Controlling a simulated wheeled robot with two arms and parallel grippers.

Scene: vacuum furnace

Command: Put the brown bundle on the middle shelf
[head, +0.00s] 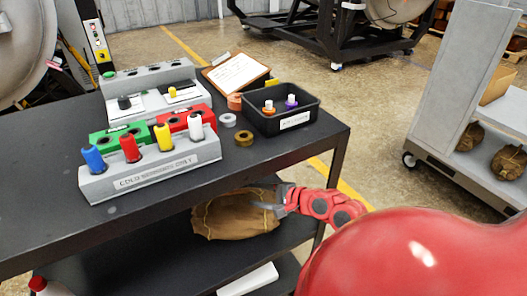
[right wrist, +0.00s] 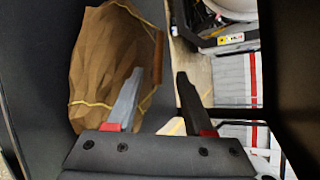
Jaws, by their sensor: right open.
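The brown bundle (head: 225,216), a bag-like shape with yellow cord, lies on the middle shelf (head: 300,235) of the black cart, under the tabletop. It also shows in the right wrist view (right wrist: 95,65). My right gripper (head: 265,206) is at the bundle's right end, reaching in under the tabletop. In the right wrist view its jaws (right wrist: 160,72) are apart; one finger overlaps the bundle's edge and the other stands clear to the right. I cannot tell whether a finger touches it. My left gripper is not in view.
The tabletop (head: 45,160) holds a grey rack with coloured handles (head: 150,175), a black bin (head: 280,125), a clipboard (head: 237,72) and tape rolls. A white object (head: 248,280) lies below. A grey cart (head: 455,165) with brown bundles stands at right. Floor between is clear.

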